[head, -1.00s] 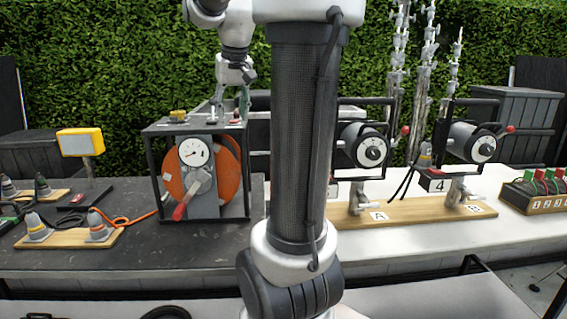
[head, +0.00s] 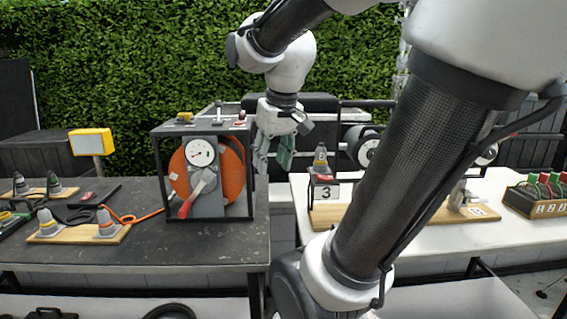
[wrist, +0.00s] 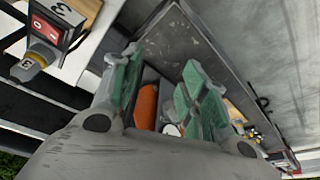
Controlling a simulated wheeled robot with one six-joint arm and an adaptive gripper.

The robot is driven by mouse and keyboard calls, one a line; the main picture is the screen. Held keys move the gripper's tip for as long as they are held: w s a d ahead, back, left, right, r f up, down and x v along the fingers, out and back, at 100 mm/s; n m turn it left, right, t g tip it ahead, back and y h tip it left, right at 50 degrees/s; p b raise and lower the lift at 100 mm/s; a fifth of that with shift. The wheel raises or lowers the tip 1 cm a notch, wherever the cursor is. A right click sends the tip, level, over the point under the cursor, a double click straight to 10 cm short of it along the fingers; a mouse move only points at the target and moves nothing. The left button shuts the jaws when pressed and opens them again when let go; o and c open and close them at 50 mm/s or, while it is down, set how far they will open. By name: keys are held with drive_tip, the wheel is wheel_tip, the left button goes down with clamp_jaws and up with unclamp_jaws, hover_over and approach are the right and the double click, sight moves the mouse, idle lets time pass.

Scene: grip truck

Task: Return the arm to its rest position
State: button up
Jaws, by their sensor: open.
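My gripper (head: 272,158) hangs from my bent arm in the head view, pointing down in front of the hedge. It is beside the right edge of the black frame with the orange reel (head: 233,172), at about the height of its upper part. In the wrist view its two green-padded fingers (wrist: 162,95) stand apart with nothing held between them. The orange reel (wrist: 147,104) shows beyond the fingers there. My arm's large link covers part of the right table in the head view.
A dark table (head: 130,245) at left carries the reel frame, plugs on wooden boards and a yellow lamp (head: 91,142). A gap separates the tables.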

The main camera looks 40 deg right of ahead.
drive_tip(key=shift+s+f, duration=0.25)
drive_tip(key=shift+s, duration=0.25)
drive_tip(key=s+a+f+n+t, duration=0.1)
drive_tip(key=s+a+f+n, duration=0.1)
drive_tip(key=s+a, duration=0.3)
drive_tip(key=shift+y, duration=0.3)
idle(0.5)
